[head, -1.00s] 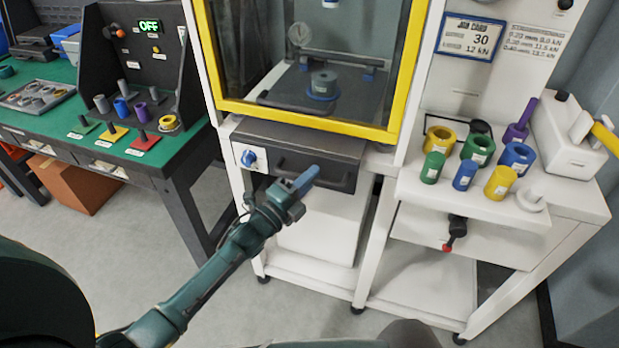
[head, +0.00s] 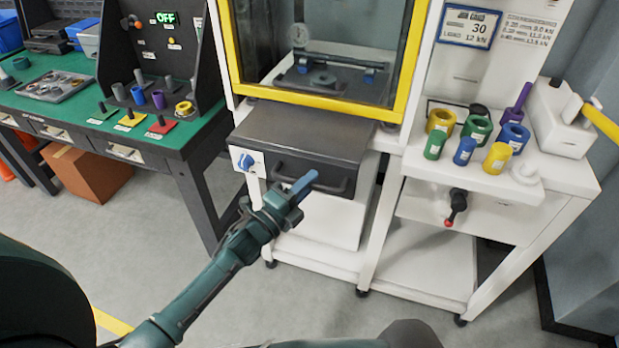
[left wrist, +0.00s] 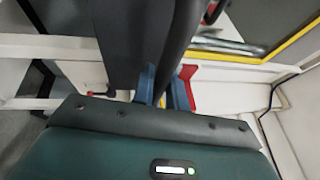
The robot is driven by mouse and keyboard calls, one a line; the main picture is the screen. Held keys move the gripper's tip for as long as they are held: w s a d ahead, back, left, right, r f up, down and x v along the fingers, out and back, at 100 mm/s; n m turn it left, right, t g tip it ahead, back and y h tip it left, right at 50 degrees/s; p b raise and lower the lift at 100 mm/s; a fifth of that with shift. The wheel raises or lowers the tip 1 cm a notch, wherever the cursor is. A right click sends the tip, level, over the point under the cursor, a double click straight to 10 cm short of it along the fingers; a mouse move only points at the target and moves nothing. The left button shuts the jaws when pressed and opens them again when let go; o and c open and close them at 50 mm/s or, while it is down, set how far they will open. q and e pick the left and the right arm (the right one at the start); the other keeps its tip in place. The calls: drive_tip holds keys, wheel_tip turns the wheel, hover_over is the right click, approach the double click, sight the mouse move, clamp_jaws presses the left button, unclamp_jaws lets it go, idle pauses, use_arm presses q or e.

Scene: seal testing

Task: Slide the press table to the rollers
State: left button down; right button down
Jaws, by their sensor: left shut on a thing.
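The dark grey press table (head: 305,133) juts out toward me below the yellow-framed window. Its front has a dark bar handle (head: 335,187) and a blue knob (head: 246,163) at the left. My left gripper (head: 300,189) is shut on the handle. In the left wrist view, its blue fingers (left wrist: 161,87) close around the dark bar (left wrist: 180,35). Small blue parts (head: 370,75) show behind the glass; I cannot tell whether they are the rollers. My right gripper is out of view.
A green bench (head: 185,128) with small samples stands at the left. A white shelf (head: 415,160) with coloured rings and cylinders is at the right, with a red-tipped lever (head: 457,205) below it. Grey floor in front is open.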

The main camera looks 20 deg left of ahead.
use_arm(q)
drive_tip(key=shift+s, duration=0.75)
drive_tip(key=c, duration=1.4)
unclamp_jaws()
drive_tip(key=shift+s+a, duration=0.1)
drive_tip(key=b+v, duration=0.2)
drive_tip(key=v, duration=1.1)
drive_tip(key=s+d+f+n+g+y+p, duration=0.1)
drive_tip(key=s+d+f+n+g+y, duration=0.1)
drive_tip(key=n, duration=0.7)
drive_tip(key=s+d+f+n+g+y+p, duration=0.1)
drive_tip(key=s+d+f+n+g+y, duration=0.2)
drive_tip(key=s+n, duration=0.5)
wheel_tip(320, 180, down, 3)
drive_tip(key=shift+d+r+n+g+p, duration=0.1)
drive_tip(key=shift+d+n+g+p, duration=0.25)
drive_tip(key=shift+d+n+g, duration=0.7)
